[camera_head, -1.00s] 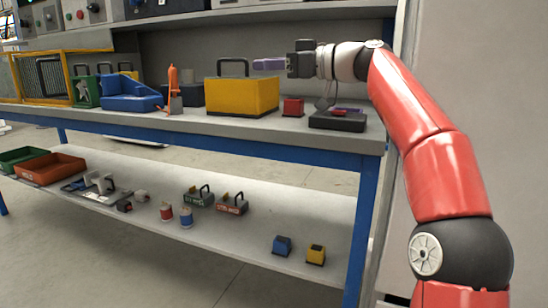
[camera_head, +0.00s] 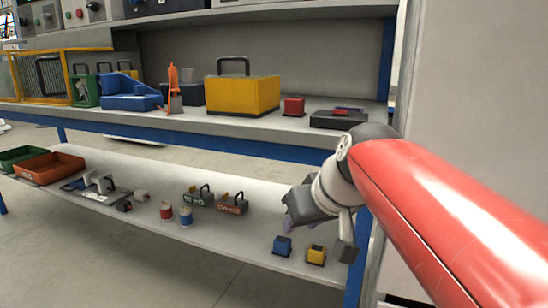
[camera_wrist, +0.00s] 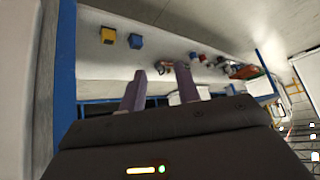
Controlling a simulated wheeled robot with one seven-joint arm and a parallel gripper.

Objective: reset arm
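My gripper (camera_head: 290,224) hangs in front of the lower shelf at the right end of the bench, its hand and wrist in the way of most of its fingers. In the wrist view its two purple fingers (camera_wrist: 160,88) stand apart with nothing held between them. My red arm reaches in from the right edge of the head view. A dark flat box (camera_head: 338,119) with a small red and purple piece on top sits at the right end of the upper bench, above my gripper.
The bench (camera_head: 180,121) carries a yellow toolbox (camera_head: 242,95), a red block (camera_head: 294,107) and a blue bin (camera_head: 130,92). A blue block (camera_head: 282,245) and a yellow block (camera_head: 316,254) lie on the lower shelf close to my gripper. Open floor lies in front.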

